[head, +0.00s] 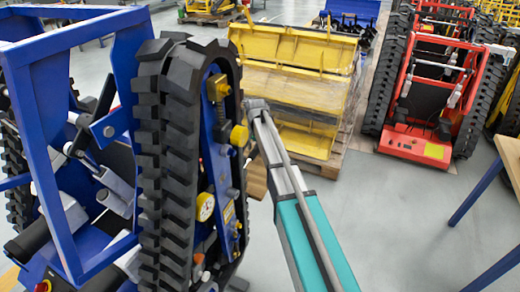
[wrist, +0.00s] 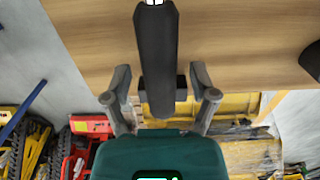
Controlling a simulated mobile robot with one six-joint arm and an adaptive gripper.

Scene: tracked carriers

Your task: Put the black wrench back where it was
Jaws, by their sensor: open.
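In the wrist view my gripper (wrist: 160,88) has its two grey fingers apart. A long black bar-like object (wrist: 157,50), which may be the black wrench, runs up the picture between them, with a small bright end at the top edge. I cannot tell whether the fingers touch it. A brown wooden surface (wrist: 90,30) lies behind it. In the head view my teal arm reaches up beside the blue tracked carrier (head: 75,190); the fingers and the wrench cannot be made out there.
The carrier's upright black track (head: 160,150) stands close left of my arm. A yellow machine (head: 300,55) rests on a pallet behind. A red tracked carrier (head: 415,143) is at the back right. A blue-legged table (head: 475,195) stands at the right edge. Grey floor lies clear between.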

